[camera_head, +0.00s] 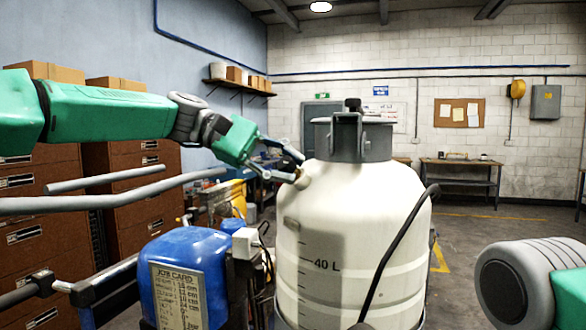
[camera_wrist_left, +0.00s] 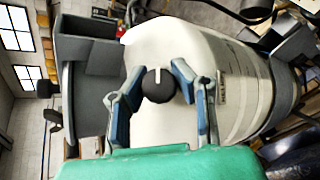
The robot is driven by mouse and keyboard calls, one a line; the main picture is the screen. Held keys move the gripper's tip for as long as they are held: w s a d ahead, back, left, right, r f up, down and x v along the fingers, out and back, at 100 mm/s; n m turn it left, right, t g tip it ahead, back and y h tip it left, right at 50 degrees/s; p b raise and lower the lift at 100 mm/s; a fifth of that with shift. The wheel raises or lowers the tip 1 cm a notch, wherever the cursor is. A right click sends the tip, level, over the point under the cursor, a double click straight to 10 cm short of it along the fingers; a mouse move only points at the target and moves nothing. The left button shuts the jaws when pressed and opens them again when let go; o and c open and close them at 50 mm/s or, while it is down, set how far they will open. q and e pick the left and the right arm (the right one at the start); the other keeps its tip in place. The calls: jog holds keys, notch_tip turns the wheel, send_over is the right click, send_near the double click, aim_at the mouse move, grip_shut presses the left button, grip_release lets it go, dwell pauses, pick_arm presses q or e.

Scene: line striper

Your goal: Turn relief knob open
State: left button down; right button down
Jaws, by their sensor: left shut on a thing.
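The relief knob (camera_wrist_left: 158,88) is a round black knob with a white mark, on the shoulder of the cream tank. In the left wrist view its white mark points toward the top of the picture. My left gripper (camera_head: 296,168) reaches in from the left to the tank's upper left shoulder. In the left wrist view its two blue-grey fingers (camera_wrist_left: 157,80) stand on either side of the knob, shut on it. The cream tank (camera_head: 345,235) stands upright, with a "40 L" mark and a grey collar on top. My right gripper is out of view; only part of my right arm shows at lower right.
A blue container with a job card (camera_head: 178,290) stands left of the tank. A black hose (camera_head: 400,245) runs down the tank's front right. Brown drawer cabinets (camera_head: 130,215) line the left wall. A workbench (camera_head: 460,167) stands at the back, with open floor before it.

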pick_arm(q)
jog(key=shift+w+a+r, duration=0.1)
jog(key=shift+a+r, duration=0.1)
jog(key=shift+r, duration=0.15)
jog(key=c, duration=1.3)
grip_release()
jog(key=shift+o, duration=0.2)
jog(key=shift+a+f, duration=0.15)
jog(key=shift+a, duration=0.3)
jog(key=v, duration=1.1)
jog(key=shift+a, duration=0.25)
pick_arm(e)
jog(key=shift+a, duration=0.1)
pick_arm(q)
jog(key=shift+w, duration=0.1)
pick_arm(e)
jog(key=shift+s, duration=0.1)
